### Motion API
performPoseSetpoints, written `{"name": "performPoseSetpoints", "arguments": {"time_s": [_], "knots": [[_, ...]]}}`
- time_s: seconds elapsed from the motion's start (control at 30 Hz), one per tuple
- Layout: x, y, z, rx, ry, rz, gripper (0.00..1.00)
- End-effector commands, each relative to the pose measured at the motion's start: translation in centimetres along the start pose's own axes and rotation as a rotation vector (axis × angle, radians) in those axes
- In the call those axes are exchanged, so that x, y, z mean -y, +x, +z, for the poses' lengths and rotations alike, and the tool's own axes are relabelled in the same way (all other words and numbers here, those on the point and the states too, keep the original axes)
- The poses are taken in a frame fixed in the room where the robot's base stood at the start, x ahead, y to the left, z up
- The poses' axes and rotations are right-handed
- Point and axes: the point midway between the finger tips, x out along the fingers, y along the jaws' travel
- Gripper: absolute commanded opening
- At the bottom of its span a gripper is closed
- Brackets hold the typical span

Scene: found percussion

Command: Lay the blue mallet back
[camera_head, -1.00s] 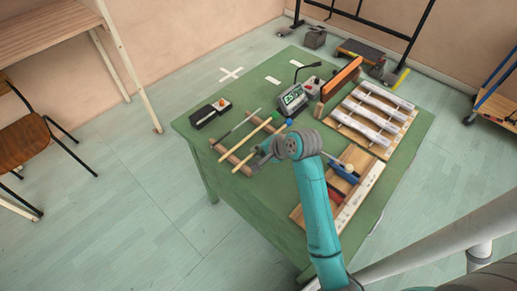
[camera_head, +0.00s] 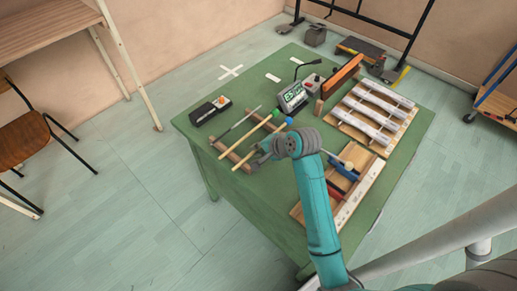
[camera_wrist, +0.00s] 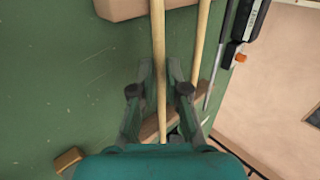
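The blue mallet has a blue head (camera_head: 289,121) and a pale wooden stick (camera_head: 243,163). It lies across wooden rest bars on the green table. My gripper (camera_head: 260,158) is low over the table by this stick. In the wrist view, my gripper (camera_wrist: 159,72) has one finger on each side of the stick (camera_wrist: 158,40), with narrow gaps showing, so it looks open around it. The blue head is hidden in the wrist view. A second mallet with a green head (camera_head: 275,113) lies alongside, left of the blue one.
A thin metal rod (camera_head: 238,125) and a black box with an orange knob (camera_head: 210,111) lie left of the mallets. A device with a screen (camera_head: 292,97) stands behind. Metal bars on a wooden frame (camera_head: 372,114) and a wooden tray (camera_head: 347,190) are to the right.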

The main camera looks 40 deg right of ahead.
Motion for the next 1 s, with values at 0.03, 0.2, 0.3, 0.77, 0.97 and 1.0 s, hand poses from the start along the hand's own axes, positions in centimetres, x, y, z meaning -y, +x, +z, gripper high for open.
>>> {"name": "performPoseSetpoints", "arguments": {"time_s": [0.03, 0.2, 0.3, 0.77, 0.97, 1.0], "knots": [[0.0, 0.0, 0.0, 0.000, 0.000, 0.000, 0.32], [0.0, 0.0, 0.0, 0.000, 0.000, 0.000, 0.39], [0.0, 0.0, 0.0, 0.000, 0.000, 0.001, 0.39], [0.0, -5.6, -0.1, -0.002, 0.001, -0.002, 0.39], [0.0, -9.3, -0.1, -0.002, 0.001, -0.002, 0.39], [0.0, -9.9, -0.1, -0.003, 0.002, -0.002, 0.39]]}}
